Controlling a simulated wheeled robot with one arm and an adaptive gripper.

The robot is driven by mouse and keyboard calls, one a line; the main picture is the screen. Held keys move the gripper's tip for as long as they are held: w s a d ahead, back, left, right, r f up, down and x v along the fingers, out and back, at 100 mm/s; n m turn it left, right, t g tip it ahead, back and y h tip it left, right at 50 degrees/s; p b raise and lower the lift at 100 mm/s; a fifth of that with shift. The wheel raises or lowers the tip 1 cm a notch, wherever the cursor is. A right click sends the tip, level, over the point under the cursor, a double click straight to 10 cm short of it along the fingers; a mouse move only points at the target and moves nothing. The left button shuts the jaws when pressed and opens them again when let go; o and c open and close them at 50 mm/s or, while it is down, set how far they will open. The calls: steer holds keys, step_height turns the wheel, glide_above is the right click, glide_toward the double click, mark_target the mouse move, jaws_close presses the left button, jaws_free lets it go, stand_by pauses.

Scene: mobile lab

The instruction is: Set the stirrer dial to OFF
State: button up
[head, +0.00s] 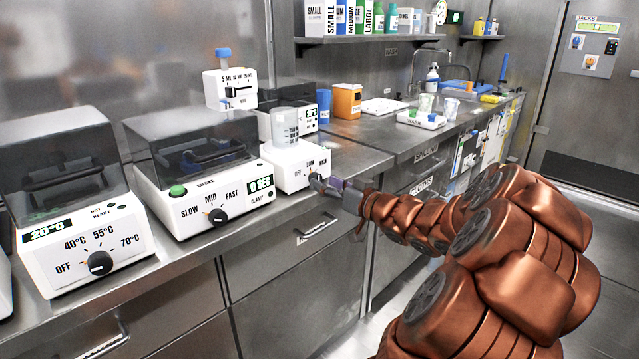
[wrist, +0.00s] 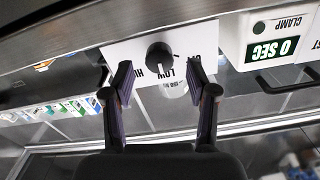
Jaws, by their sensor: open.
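The stirrer is a white box (head: 285,172) on the bench with a clear beaker (head: 285,127) on top. Its front carries the labels OFF, LOW and HIGH. In the wrist view the stirrer front (wrist: 125,50) is upside down, with HIGH left of the black dial (wrist: 160,55) and OFF to the right. I cannot tell which label the dial points at. My gripper (wrist: 159,68) is open, one finger on each side of the dial, with gaps showing. In the head view my gripper (head: 334,184) is right in front of the stirrer and partly hides the dial.
Left of the stirrer stand a shaker (head: 190,205) with a SLOW/MID/FAST dial and a heater (head: 85,250) with a temperature dial. An orange container (head: 347,101) and a white tray (head: 421,119) are further right. The bench's front edge and drawers lie below the stirrer.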

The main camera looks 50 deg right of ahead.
steer(key=shift+w, duration=1.45)
jaws_close()
